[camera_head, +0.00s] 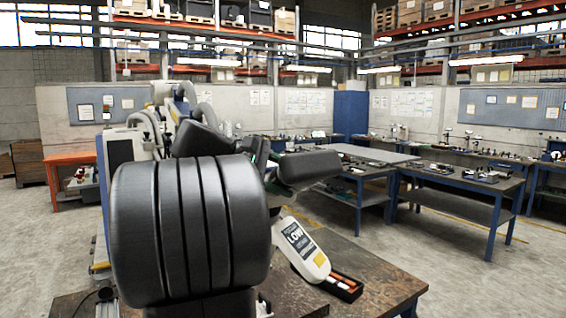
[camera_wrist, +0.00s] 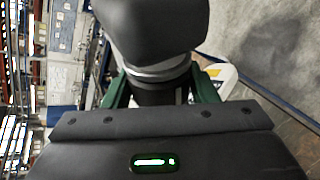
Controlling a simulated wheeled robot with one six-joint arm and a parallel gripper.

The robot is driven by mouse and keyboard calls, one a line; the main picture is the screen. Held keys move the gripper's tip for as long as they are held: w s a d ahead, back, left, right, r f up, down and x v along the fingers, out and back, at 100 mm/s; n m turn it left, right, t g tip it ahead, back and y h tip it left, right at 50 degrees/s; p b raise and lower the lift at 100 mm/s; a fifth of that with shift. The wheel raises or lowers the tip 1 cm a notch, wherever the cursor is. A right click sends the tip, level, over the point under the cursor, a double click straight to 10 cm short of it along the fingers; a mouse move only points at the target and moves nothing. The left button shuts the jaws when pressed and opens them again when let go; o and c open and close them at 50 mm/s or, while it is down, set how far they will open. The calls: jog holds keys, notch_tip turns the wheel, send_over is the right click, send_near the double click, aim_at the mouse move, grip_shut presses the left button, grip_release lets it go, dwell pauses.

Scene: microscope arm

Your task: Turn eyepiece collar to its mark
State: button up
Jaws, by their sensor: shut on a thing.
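In the wrist view, my gripper (camera_wrist: 160,86) has a green finger on each side of a dark collar (camera_wrist: 161,97) and is shut on it. A grey ring and a large black angular eyepiece (camera_wrist: 150,28) sit directly above the collar. In the head view, the black eyepiece part (camera_head: 308,169) sticks out to the right of my green fingers; the collar is hidden there. Below stands the white microscope body (camera_head: 301,246) with a label reading "LOW". It also shows at the right in the wrist view (camera_wrist: 238,82). I cannot make out a mark on the collar.
My own black arm fills the lower left of the head view and hides much of the bench. The brown benchtop (camera_head: 372,262) carries a small black tray (camera_head: 343,292) with orange-and-white items beside the microscope. Blue-legged tables (camera_head: 465,180) stand behind, with open floor between.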

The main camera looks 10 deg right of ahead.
jog(key=shift+g+y+p, duration=0.4)
jog(key=shift+y+p, duration=0.05)
jog(key=shift+y, duration=0.05)
jog(key=o, duration=0.9)
jog(key=shift+o, duration=0.2)
jog(key=b+v, duration=0.1)
jog(key=v, duration=1.2)
jog(key=shift+a, duration=0.4)
jog(key=shift+r, duration=0.1)
